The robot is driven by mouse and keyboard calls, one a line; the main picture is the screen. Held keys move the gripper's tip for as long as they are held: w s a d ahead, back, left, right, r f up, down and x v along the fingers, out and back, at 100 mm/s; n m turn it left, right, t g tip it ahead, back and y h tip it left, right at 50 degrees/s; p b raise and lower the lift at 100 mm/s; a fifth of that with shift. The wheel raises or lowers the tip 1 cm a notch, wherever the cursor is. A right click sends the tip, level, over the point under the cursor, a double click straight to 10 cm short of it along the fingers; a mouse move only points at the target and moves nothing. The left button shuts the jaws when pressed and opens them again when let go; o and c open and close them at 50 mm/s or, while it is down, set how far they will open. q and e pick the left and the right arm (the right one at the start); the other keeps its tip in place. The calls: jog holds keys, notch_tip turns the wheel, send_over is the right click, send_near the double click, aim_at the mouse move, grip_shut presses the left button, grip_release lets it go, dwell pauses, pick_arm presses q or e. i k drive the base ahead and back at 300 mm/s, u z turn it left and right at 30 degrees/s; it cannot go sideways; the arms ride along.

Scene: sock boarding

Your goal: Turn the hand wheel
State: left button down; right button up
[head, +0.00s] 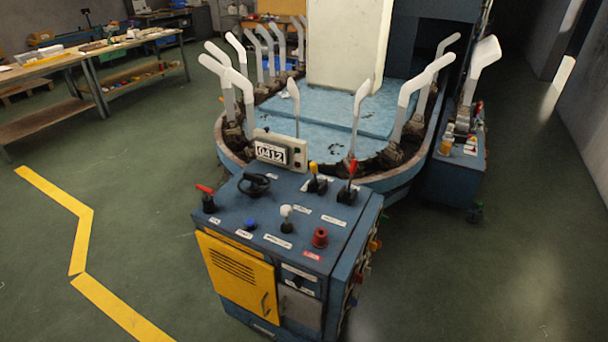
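The hand wheel (254,184) is a small black wheel on the top of the blue control cabinet (228,207), toward its back left. It lies below a counter box (280,151) that reads 0412. Nothing touches the wheel. Neither of my grippers is in the head view.
Around the wheel on the cabinet top are a red-handled lever (207,197), a yellow-knobbed lever (316,179), a red-knobbed lever (350,183), a white-knobbed lever (286,217), a blue button (250,224) and a red button (320,237). Behind stands a round machine with several white foot forms (361,108). Floor is clear in front.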

aim_at(256, 180)
jog(key=z, duration=0.7)
jog(key=i, duration=0.85)
jog(key=u, duration=1.1)
